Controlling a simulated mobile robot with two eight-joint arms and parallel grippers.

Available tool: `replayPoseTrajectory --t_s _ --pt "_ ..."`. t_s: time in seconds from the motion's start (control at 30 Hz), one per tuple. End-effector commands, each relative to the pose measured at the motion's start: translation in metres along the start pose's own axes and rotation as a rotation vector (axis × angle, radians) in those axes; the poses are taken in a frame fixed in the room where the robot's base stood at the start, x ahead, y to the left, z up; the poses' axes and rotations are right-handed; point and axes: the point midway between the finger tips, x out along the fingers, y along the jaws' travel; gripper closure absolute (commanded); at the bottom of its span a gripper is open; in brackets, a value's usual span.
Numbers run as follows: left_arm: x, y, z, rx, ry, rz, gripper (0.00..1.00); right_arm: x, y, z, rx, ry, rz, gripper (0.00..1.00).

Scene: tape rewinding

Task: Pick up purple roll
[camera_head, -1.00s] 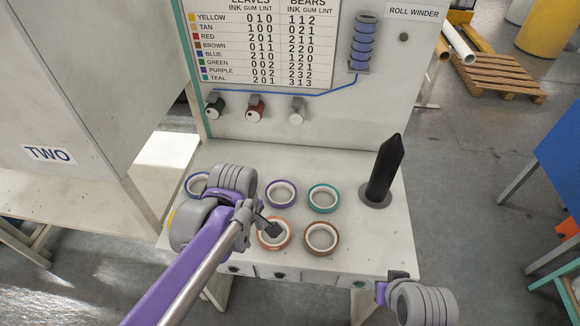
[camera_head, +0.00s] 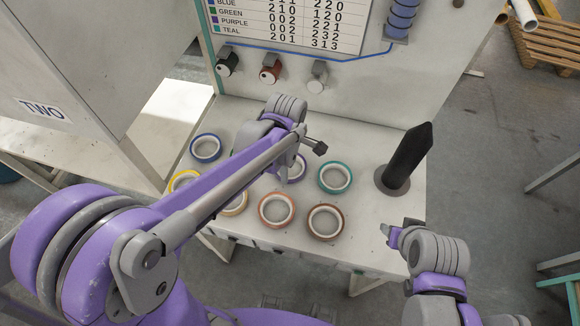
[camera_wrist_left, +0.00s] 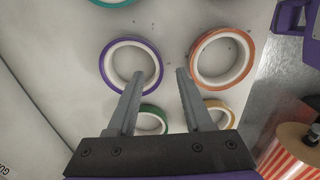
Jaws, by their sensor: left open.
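The purple roll (camera_head: 304,172) lies flat on the white table in the middle of the back row, partly hidden by my left arm. The purple roll (camera_wrist_left: 105,62) shows clearly as a ring in the left wrist view, ahead and left of the jaws. My left gripper (camera_wrist_left: 160,74) is open and empty. Its left finger's tip overlaps the roll's right rim in that view; I cannot tell the height between them. In the head view my left gripper (camera_head: 316,147) is near the purple roll. My right gripper (camera_head: 386,232) is near the table's right front edge; its jaws are unclear.
Blue (camera_head: 205,148), teal (camera_head: 335,191), yellow (camera_head: 180,176), red (camera_head: 277,223) and brown (camera_head: 326,235) rolls lie around the purple one. A green roll (camera_wrist_left: 152,106) shows in the wrist view. A black pointed post (camera_head: 408,155) stands at right. A panel with knobs rises behind.

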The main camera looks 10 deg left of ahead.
Motion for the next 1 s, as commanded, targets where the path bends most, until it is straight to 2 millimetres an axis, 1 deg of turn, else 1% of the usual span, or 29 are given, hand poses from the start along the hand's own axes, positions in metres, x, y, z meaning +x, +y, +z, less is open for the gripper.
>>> replayPoseTrajectory --t_s 0.2,0.3,0.4,0.6,0.87,0.9,1.0 --pt "0.031 0.002 -0.005 0.0 0.0 0.0 0.49 -0.001 0.0 -0.001 0.0 0.001 0.0 0.5" --pt "0.043 0.001 -0.005 0.001 0.0 0.0 0.49 0.0 0.0 0.0 0.0 0.0 0.0 0.5" --pt "0.048 0.001 -0.005 0.001 0.0 0.001 0.49 0.0 0.0 0.0 0.0 0.0 0.0 0.5" --pt "0.048 0.001 -0.005 0.001 0.0 0.001 0.49 0.0 0.0 0.0 0.0 0.0 0.0 0.5" --pt "0.047 0.001 -0.005 0.001 0.0 0.001 0.96 0.0 0.0 0.0 0.0 0.0 0.0 0.5" --pt "0.047 0.001 -0.005 0.001 0.0 0.001 1.0 0.0 0.0 0.0 0.0 0.0 0.0 0.5" --pt "0.047 0.001 -0.005 0.001 0.0 0.001 1.0 0.0 0.0 0.0 0.0 0.0 0.0 0.5"
